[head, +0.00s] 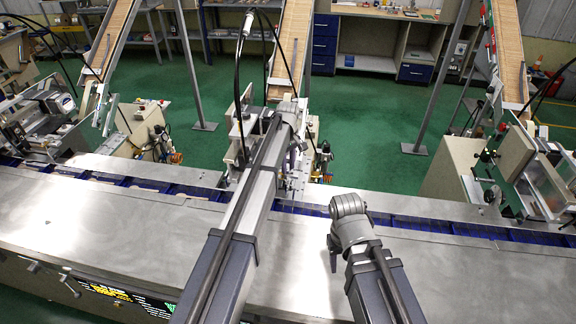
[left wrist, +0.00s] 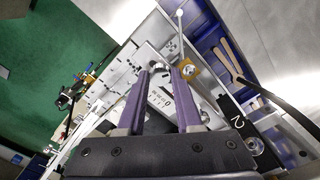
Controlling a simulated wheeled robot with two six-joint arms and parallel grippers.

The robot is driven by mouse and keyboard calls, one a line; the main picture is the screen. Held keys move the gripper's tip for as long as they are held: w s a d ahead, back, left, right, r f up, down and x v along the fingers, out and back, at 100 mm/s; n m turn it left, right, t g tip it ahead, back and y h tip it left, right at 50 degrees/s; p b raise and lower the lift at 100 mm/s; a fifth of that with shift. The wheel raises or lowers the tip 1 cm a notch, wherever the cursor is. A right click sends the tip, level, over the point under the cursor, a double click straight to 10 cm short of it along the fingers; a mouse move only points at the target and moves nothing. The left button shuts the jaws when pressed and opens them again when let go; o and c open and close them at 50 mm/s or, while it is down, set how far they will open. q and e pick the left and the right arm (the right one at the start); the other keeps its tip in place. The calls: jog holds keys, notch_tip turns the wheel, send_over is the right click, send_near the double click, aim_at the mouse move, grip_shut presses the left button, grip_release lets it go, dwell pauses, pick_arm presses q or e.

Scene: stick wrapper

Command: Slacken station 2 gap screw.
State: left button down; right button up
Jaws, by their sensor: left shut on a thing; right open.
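Station 2 (head: 240,130) stands behind the conveyor in the middle of the head view, partly hidden by my left arm. A black tag marked 2 (left wrist: 236,122) shows in the left wrist view. My left gripper (left wrist: 160,70) has its purple fingers shut on a small, round, silvery screw head (left wrist: 157,67), which I take to be the gap screw. Its body is mostly hidden between the fingertips. In the head view my left gripper (head: 294,172) reaches down at the station and is hard to make out. My right gripper (head: 332,254) is open and empty above the steel top.
A steel conveyor top (head: 110,215) runs across the front, with a blue channel (head: 430,225) behind it. Wooden sticks (left wrist: 228,60) lie in the channel. A brass-coloured part (left wrist: 190,71) sits beside the left fingers. Other stations (head: 45,115) stand left and right.

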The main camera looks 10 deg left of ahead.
aim_at(288, 169)
pick_arm(q)
jog(key=shift+n, duration=0.3)
jog(key=c, duration=0.6)
grip_release()
jog(key=shift+r, duration=0.15)
notch_tip(288, 169, up, 8)
jog(key=p, duration=0.8)
jog(key=shift+f, duration=0.2)
jog(key=shift+s+f, duration=0.1)
